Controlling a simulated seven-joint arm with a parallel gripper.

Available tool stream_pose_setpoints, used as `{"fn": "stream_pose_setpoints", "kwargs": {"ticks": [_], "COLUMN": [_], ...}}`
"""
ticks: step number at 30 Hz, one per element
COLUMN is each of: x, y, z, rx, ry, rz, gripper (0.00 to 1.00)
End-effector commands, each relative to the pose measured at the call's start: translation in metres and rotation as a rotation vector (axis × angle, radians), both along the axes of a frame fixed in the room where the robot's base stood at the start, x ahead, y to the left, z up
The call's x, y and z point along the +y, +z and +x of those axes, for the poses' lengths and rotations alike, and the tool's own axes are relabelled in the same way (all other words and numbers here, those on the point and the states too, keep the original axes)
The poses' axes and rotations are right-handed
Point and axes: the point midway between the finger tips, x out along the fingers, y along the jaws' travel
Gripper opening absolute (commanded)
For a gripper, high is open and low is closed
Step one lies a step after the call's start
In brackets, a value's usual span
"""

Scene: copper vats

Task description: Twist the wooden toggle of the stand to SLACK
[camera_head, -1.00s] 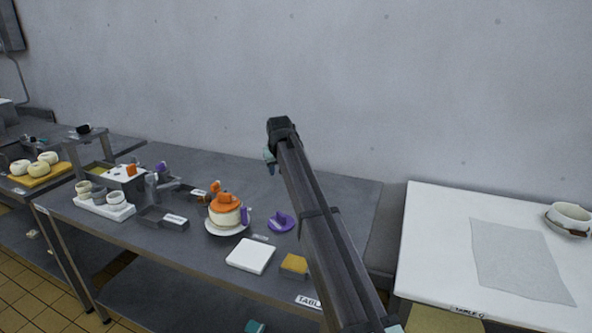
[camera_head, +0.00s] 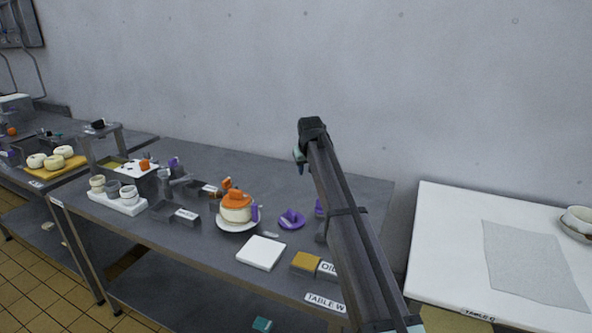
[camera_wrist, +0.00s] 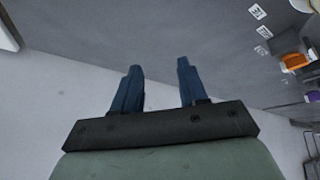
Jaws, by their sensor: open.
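My gripper (camera_head: 300,160) is raised above the back of the grey table, in front of the wall. In the wrist view its two blue fingers (camera_wrist: 159,70) are apart with nothing between them. A grey metal stand (camera_head: 108,137) with a flat top and a small black object on it is at the left end of this table, well away from my gripper. I cannot tell whether it is the task's stand. I cannot make out a wooden toggle or a SLACK mark in either view.
A cream and orange pot (camera_head: 236,210) sits on a white plate mid-table. Near it are a purple dish (camera_head: 291,219), a white square board (camera_head: 261,252) and a yellow block (camera_head: 305,261). A white table (camera_head: 450,230) stands at right, with a gap between.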

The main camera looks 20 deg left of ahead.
Motion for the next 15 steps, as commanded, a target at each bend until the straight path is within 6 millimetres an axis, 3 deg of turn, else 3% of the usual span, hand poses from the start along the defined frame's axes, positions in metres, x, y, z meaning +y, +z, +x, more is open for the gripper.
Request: {"fn": "stream_pose_setpoints", "kwargs": {"ticks": [4, 8, 15], "x": [0.004, 0.024, 0.089], "y": [0.000, 0.002, 0.019], "z": [-0.003, -0.016, -0.039], "rx": [0.000, -0.002, -0.010], "ry": [0.005, 0.029, 0.094], "rz": [0.000, 0.001, 0.009], "gripper": [0.43, 0.43, 0.43]}}
